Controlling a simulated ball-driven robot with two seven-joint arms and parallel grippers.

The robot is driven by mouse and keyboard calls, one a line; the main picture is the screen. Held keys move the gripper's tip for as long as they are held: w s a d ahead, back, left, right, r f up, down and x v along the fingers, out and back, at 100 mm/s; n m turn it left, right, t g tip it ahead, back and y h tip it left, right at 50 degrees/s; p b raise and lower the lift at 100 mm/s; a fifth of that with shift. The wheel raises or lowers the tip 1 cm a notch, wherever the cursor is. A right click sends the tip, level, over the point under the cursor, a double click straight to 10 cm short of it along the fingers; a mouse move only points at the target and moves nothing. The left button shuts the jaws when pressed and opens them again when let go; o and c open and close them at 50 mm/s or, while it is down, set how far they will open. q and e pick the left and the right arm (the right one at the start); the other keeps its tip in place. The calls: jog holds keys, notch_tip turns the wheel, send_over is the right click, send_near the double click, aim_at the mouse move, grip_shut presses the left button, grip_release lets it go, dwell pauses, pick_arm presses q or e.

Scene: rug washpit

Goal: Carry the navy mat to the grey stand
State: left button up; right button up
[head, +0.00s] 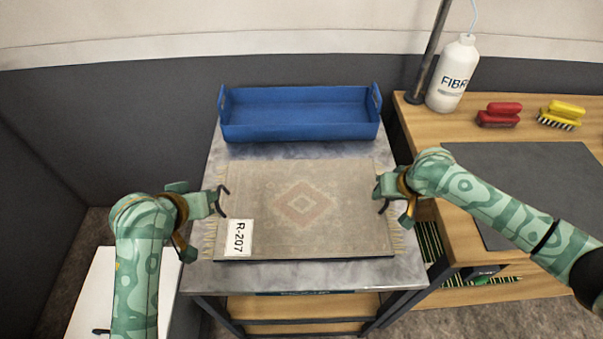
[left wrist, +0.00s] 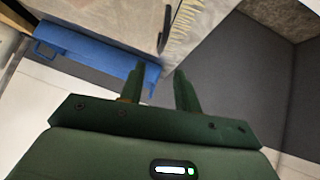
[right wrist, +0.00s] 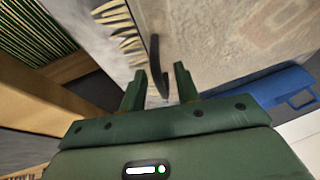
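A dark curved handle stands at each side, left (head: 222,200) and right (head: 384,206). My left gripper (head: 214,201) is open beside the left handle, which is beyond its fingers in the left wrist view (left wrist: 163,30). My right gripper (head: 384,189) is open, its fingertips around or just short of the right handle (right wrist: 155,60). I cannot identify the grey stand for certain.
A blue tray (head: 300,115) stands behind the rug on the table (head: 215,280). On the wooden bench at right are a white bottle (head: 452,75), a red brush (head: 498,115), a yellow brush (head: 562,115) and a dark grey pad (head: 530,175). A white surface (head: 100,290) is at lower left.

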jog(key=shift+r, duration=0.1)
pick_arm(q)
jog(key=shift+v, duration=0.95)
pick_arm(e)
jog(key=v, duration=1.1)
jog(key=shift+r, duration=0.35)
jog(key=shift+s, duration=0.15)
